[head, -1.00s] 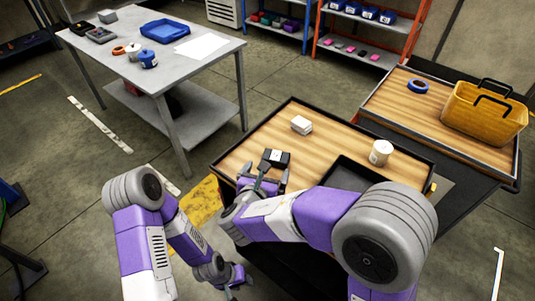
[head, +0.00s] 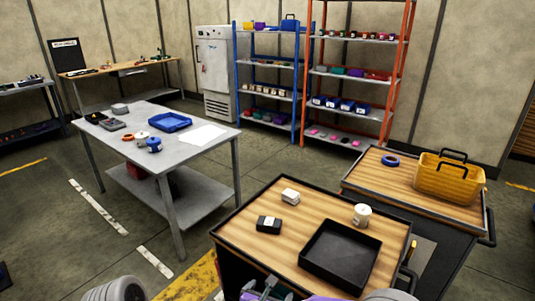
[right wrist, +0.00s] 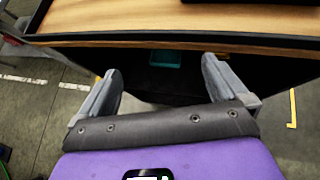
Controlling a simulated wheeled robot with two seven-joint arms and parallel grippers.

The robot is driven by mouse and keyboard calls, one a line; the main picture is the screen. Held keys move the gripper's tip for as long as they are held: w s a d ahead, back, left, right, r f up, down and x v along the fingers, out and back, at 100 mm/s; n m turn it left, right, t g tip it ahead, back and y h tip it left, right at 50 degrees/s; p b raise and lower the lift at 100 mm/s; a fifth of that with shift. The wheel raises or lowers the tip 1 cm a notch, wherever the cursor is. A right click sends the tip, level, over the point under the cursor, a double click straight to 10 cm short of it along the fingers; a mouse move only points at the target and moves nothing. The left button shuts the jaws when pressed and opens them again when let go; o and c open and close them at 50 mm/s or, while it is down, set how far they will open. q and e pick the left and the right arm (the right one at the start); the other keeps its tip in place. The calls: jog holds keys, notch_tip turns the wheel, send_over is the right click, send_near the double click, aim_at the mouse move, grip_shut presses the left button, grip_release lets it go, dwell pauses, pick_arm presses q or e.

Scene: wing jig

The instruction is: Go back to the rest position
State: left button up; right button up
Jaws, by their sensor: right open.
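My right gripper (head: 266,290) shows at the bottom edge of the head view, in front of the near edge of the wood-topped cart (head: 238,229). In the right wrist view its two fingers (right wrist: 161,75) are spread apart with nothing between them, and the cart's edge lies beyond. Only a grey joint of my left arm shows at the bottom left of the head view; the left gripper is out of the picture.
A small black box (head: 269,223), a white block (head: 290,196), a white cup (head: 362,215) and a black tray (head: 341,256) are on the cart. A second cart (head: 357,179) holds a yellow basket (head: 450,181). A grey table (head: 213,153) stands left, with open floor between.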

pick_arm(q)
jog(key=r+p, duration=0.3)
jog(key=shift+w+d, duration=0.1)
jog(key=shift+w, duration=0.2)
pick_arm(e)
jog(key=s+d+f+m+g+y, duration=0.2)
jog(key=s+f+m, duration=0.4)
jog(key=m, duration=0.5)
jog(key=s+d+f+m+g+y, duration=0.3)
jog(key=s+f+m, duration=0.3)
jog(key=f+m, duration=0.5)
jog(key=s+d+f+m+g+y, duration=0.2)
jog(key=s+d+f+m+g, duration=0.2)
jog(key=f+m, duration=0.5)
jog(key=s+m+g, duration=0.1)
jog(key=s+m, duration=0.1)
jog(key=m, duration=0.1)
jog(key=shift+s+d+f+m+y, duration=0.2)
jog(key=shift+m+y, duration=0.1)
jog(key=shift+y, duration=0.1)
